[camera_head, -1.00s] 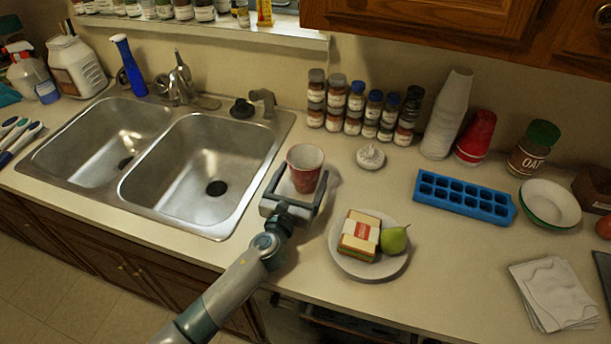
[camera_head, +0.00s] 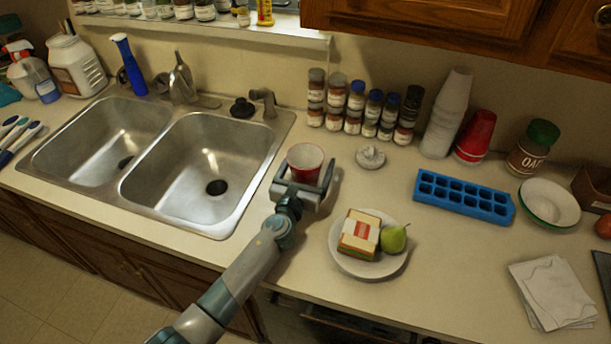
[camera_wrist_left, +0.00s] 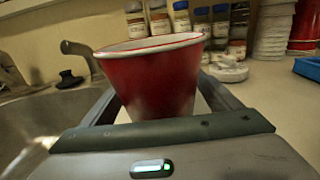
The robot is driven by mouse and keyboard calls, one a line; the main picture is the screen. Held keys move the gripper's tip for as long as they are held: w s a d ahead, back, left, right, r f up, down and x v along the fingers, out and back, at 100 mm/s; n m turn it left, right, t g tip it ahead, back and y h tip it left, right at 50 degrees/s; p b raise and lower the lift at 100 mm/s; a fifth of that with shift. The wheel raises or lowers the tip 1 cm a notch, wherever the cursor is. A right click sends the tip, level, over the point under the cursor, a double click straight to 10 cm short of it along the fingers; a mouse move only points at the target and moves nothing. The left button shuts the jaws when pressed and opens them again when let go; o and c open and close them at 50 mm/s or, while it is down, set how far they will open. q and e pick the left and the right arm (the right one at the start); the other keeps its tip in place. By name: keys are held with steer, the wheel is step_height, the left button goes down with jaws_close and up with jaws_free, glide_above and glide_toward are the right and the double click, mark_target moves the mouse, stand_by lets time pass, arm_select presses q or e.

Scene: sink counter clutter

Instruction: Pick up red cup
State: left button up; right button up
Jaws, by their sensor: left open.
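A red cup (camera_head: 305,160) with a white rim and white inside stands upright on the counter to the right of the sink. My left gripper (camera_head: 308,176) is open, with one finger on each side of the cup. In the left wrist view the cup (camera_wrist_left: 152,80) fills the middle, between the two fingers (camera_wrist_left: 160,103), with its base partly hidden behind the gripper body. A stack of red cups (camera_head: 475,137) leans at the back of the counter. My right gripper does not show.
The double sink (camera_head: 192,180) lies left of the cup. A plate (camera_head: 352,267) with a sandwich (camera_head: 359,234) and a pear (camera_head: 393,239) sits to the front right. Spice jars (camera_head: 354,108) and a small white dish (camera_head: 370,157) stand behind; a blue ice tray (camera_head: 463,197) is farther right.

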mark_target(310, 150)
arm_select(q)
steer(key=shift+c, duration=0.6)
steer(key=c, duration=1)
steer(key=shift+r+p, duration=0.3)
steer(key=shift+r, duration=0.25)
step_height(310, 150, up, 4)
steer(key=shift+f+p, duration=0.25)
steer(key=shift+p, duration=0.3)
steer(key=d+r+b, duration=0.1)
steer(key=d+r, duration=0.1)
steer(key=d, duration=0.2)
steer(key=s+d+r, duration=0.1)
steer(key=d+r, duration=0.1)
steer(key=d, duration=0.1)
steer(key=d+r+b, duration=0.1)
steer(key=d+r, duration=0.1)
steer(key=d, duration=0.2)
steer(key=shift+s+d+r+b, duration=0.2)
steer(key=shift+s+d+b, duration=0.1)
steer(key=shift+s, duration=0.1)
